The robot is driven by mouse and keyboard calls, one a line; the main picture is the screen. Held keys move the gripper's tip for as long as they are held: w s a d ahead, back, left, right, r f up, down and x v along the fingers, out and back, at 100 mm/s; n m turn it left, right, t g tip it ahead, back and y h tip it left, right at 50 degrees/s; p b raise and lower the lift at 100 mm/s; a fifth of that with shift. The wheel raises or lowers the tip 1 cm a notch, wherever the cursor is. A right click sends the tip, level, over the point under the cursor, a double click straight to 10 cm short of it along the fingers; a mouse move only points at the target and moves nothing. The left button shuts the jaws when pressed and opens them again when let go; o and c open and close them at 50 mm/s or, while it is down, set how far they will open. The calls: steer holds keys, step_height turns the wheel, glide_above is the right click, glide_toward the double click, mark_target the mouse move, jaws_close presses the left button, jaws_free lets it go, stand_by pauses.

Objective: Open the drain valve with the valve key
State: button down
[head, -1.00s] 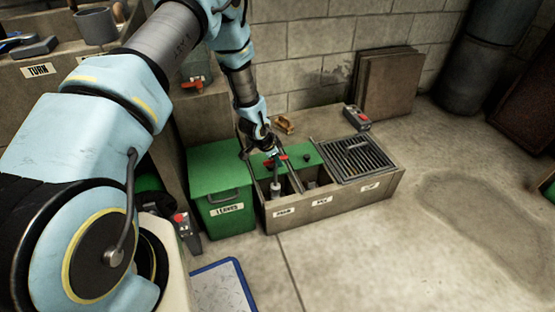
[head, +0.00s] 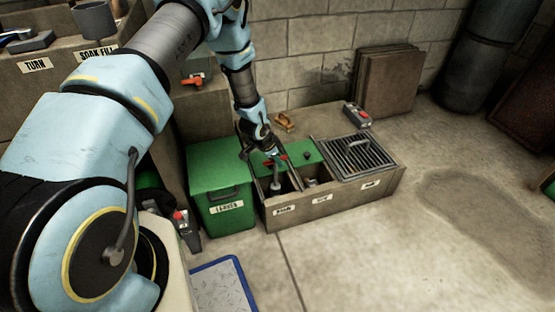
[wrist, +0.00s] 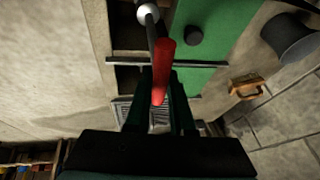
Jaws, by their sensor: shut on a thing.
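My gripper (head: 271,152) is shut on the valve key's red handle (wrist: 163,72), above the left bay of a low concrete valve box (head: 330,207). In the wrist view the red bar lies between my fingers, and a dark shaft runs from it toward a pale round end. In the head view a grey upright fitting (head: 276,184) stands in the left bay, below my gripper. I cannot tell whether the key is seated on a valve. A green lid (head: 304,152) with a black knob lies behind the bays; it also shows in the wrist view (wrist: 204,20).
A green lidded bin (head: 219,185) stands against the box's left side. A metal grate (head: 356,157) covers the right bay. A grey-red device (head: 357,115) and a small orange-brown object (head: 284,122) lie behind. Floor to the right is clear.

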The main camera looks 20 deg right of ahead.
steer(key=shift+f, duration=0.25)
steer(key=shift+f+b, duration=0.3)
steer(key=shift+b, duration=0.05)
steer(key=shift+f+b, duration=0.35)
steer(key=shift+f, duration=0.15)
stand_by(0.6)
steer(key=n+y+b, duration=0.1)
steer(key=n+y, duration=0.1)
steer(key=n, duration=0.4)
steer(key=n+t+y+b, duration=0.1)
steer(key=n+y+b, duration=0.1)
steer(key=n, duration=0.5)
steer(key=w+n+t+y+b, duration=0.1)
steer(key=n+y, duration=0.2)
steer(key=n, duration=0.3)
steer(key=shift+a+f+n, duration=0.1)
steer(key=shift+a+n, duration=0.2)
steer(key=shift+n, duration=0.1)
steer(key=shift+r, duration=0.2)
